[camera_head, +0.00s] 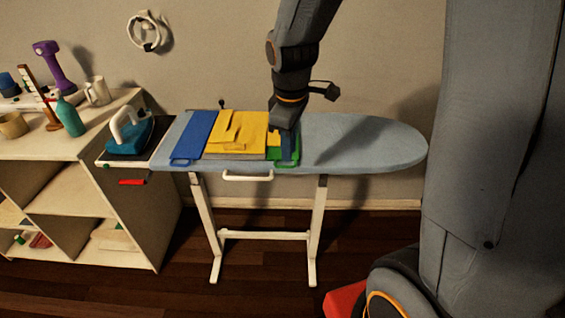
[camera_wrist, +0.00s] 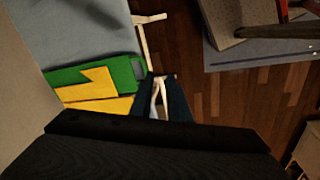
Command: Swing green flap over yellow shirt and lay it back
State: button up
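The yellow shirt (camera_head: 236,130) lies folded on a board on the ironing board, with a blue flap (camera_head: 194,136) on its left. The green flap (camera_head: 292,157) lies flat on the shirt's right, with a handle loop at its front edge. Part of the yellow cloth lies over the green. My gripper (camera_head: 287,158) points down at the green flap and hides part of it. In the wrist view the green flap (camera_wrist: 122,72) and yellow shirt (camera_wrist: 92,90) are left of my gripper (camera_wrist: 162,85). Its dark fingers look apart, with nothing clearly held.
The ironing board (camera_head: 370,145) is bare to the right of the green flap. Its white front handle (camera_head: 248,177) sticks out below the shirt. A blue iron (camera_head: 130,135) stands at its left end. A shelf (camera_head: 75,175) with several objects is on the left.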

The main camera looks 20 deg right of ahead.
aim_at(283, 165)
jog(key=shift+w+f+n, duration=0.65)
jog(key=shift+w+f, duration=0.25)
jog(key=shift+f, duration=0.55)
jog(key=shift+w+f+n, duration=0.6)
jog(key=shift+w+f, duration=0.35)
jog(key=shift+f, duration=0.5)
jog(key=shift+w+f+n, duration=0.65)
jog(key=shift+w+f, duration=0.25)
jog(key=shift+f, duration=0.55)
grip_shut()
